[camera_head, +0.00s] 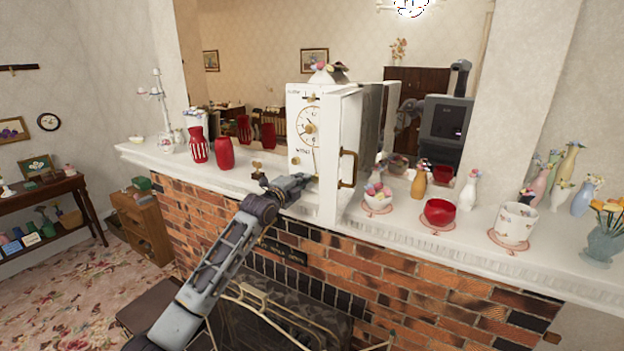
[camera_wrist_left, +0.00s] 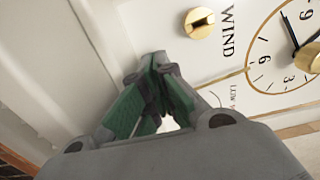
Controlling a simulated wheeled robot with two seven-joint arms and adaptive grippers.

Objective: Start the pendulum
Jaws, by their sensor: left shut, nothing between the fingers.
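A white clock (camera_head: 296,148) stands on the mantel, with a dial and brass knobs on its front. In the left wrist view the clock front (camera_wrist_left: 212,65) shows a brass knob (camera_wrist_left: 199,22) beside the word WIND, part of the dial (camera_wrist_left: 285,50), and small lettering below it. A white door-like panel (camera_head: 329,185) with a brass handle (camera_head: 347,168) stands at the clock's right. My left gripper (camera_head: 305,180) is at the lower front of the clock. In the wrist view its green-padded fingers (camera_wrist_left: 152,85) are shut and empty. I cannot make out the pendulum. My right gripper is out of view.
Red vases (camera_head: 223,153) and a small brass object (camera_head: 257,169) stand left of the clock. Right of it are a flower bowl (camera_head: 377,200), a red bowl (camera_head: 438,212), a white pot (camera_head: 515,224) and several vases. A mirror backs the mantel.

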